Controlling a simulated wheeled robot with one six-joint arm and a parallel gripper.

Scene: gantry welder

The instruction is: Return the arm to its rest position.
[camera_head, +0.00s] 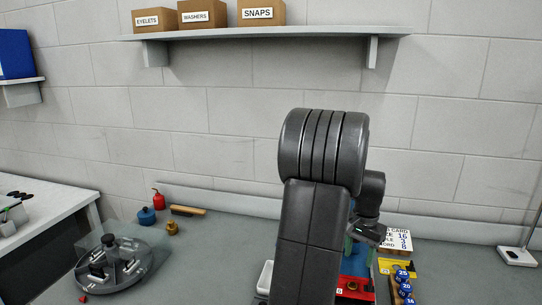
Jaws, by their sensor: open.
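My arm rises in front of the bench in the head view, its dark links covering the middle of the picture. My gripper (372,236) is at the right of the arm, low over the bench, near the blue and red items. It is small and partly hidden, but it is open. I cannot see anything held in it.
The grey bench carries a round metal fixture (122,265), a blue pot (146,216), a red bottle (159,199) and a brass piece (172,228) at left. A shelf (270,34) hangs above.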

